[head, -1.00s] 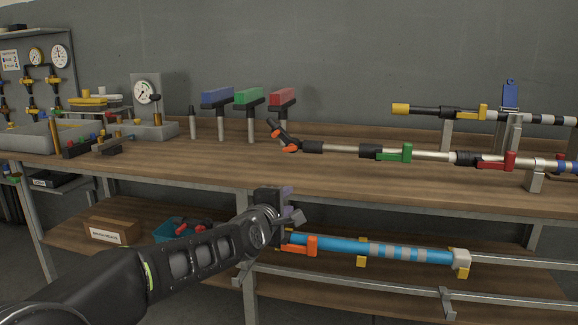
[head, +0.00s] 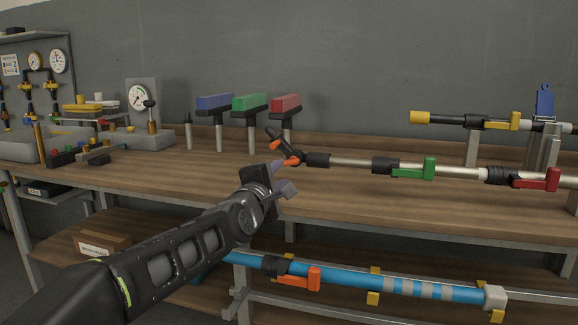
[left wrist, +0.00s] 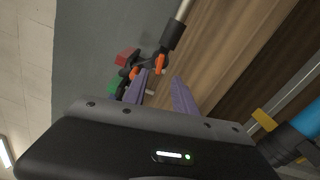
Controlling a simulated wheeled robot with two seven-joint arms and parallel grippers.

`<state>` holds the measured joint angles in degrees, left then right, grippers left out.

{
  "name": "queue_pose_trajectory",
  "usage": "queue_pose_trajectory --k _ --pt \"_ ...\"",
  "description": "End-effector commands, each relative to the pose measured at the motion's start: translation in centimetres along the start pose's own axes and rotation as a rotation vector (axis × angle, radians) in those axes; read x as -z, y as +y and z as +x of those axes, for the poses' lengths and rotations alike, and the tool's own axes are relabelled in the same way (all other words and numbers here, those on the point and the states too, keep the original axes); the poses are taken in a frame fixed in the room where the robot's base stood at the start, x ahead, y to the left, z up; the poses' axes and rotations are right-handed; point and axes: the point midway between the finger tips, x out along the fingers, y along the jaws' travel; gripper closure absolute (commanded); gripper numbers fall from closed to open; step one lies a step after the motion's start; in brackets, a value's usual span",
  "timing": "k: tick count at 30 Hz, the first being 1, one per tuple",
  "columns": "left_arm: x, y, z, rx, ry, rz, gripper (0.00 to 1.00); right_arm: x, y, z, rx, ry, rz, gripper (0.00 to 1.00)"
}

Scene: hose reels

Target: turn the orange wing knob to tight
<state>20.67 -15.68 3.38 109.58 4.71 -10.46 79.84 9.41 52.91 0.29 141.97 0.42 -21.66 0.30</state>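The orange wing knob (head: 291,161) sits at the black pivot joint (head: 282,145) on the left end of a silver pole. In the left wrist view its two orange wings (left wrist: 160,65) show just beyond my fingertips. My left gripper (head: 281,179) is just below and in front of the knob in the head view. Its purple fingers (left wrist: 161,76) are spread apart with nothing held between them. Part of the knob is hidden behind the gripper in the head view. I cannot tell whether a finger touches it. My right gripper is not in view.
The silver pole carries green (head: 429,168) and red (head: 552,179) levers. Blue, green and red-topped tools (head: 286,104) stand behind the joint. A blue pole (head: 350,276) with an orange lever (head: 314,279) lies below the wooden bench top (head: 370,200).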

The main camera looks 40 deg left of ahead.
Motion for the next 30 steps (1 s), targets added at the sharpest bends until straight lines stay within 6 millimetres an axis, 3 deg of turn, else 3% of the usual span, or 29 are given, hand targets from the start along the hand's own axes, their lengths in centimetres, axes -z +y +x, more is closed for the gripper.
queue_pose_trajectory --k 5,18,28,30 --pt "0.0 -0.1 1.2 0.002 0.0 0.001 0.67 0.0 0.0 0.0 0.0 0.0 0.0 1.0" --pt "0.0 0.0 7.3 0.001 0.0 0.0 0.67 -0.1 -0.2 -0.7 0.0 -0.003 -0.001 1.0" --pt "0.0 0.0 7.8 0.0 0.0 0.001 0.67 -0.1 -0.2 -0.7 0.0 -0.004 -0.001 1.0" --pt "0.0 0.0 7.8 0.0 0.0 0.001 0.71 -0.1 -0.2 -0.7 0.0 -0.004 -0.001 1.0"
